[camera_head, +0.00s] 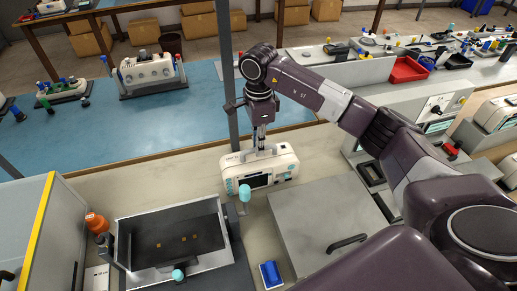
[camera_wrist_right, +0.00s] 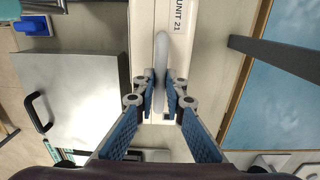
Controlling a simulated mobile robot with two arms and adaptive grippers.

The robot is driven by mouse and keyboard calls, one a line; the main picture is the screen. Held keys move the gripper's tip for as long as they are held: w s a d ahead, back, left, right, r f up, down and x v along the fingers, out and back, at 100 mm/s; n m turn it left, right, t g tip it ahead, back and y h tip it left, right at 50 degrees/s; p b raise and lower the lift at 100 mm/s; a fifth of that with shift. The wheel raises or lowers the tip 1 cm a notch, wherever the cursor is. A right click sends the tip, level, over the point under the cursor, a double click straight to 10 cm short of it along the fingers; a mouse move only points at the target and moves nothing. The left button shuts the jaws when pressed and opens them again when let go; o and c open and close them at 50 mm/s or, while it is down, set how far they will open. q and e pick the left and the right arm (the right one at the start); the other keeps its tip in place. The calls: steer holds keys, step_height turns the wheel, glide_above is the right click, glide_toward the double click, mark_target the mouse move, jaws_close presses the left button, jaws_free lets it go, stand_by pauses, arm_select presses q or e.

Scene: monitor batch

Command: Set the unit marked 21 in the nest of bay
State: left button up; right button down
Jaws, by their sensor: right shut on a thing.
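The unit marked 21 (camera_head: 260,173) is a cream box with a dark screen and teal buttons. Its "UNIT 21" label shows in the wrist view (camera_wrist_right: 178,14). My right gripper (camera_head: 261,147) is shut on the grey handle (camera_wrist_right: 160,58) on its top, with one finger on each side. The unit is upright at the back of the pale bench; I cannot tell whether it touches the bench. A metal-framed bay with a dark floor (camera_head: 205,232) and small orange spots is open and empty at front left. My left gripper is out of view.
A teal-knobbed post (camera_head: 244,194) stands between the unit and the bay; another teal knob (camera_head: 178,275) is at the bay's front. A grey lidded box (camera_head: 320,215) stands right of the unit. A dark upright post (camera_head: 228,80) rises behind. A blue item (camera_head: 270,274) lies in front.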

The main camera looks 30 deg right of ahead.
mark_target(259, 163)
steer(key=shift+w+f, duration=0.1)
steer(key=shift+f, duration=1.15)
steer(key=c, duration=2)
jaws_free()
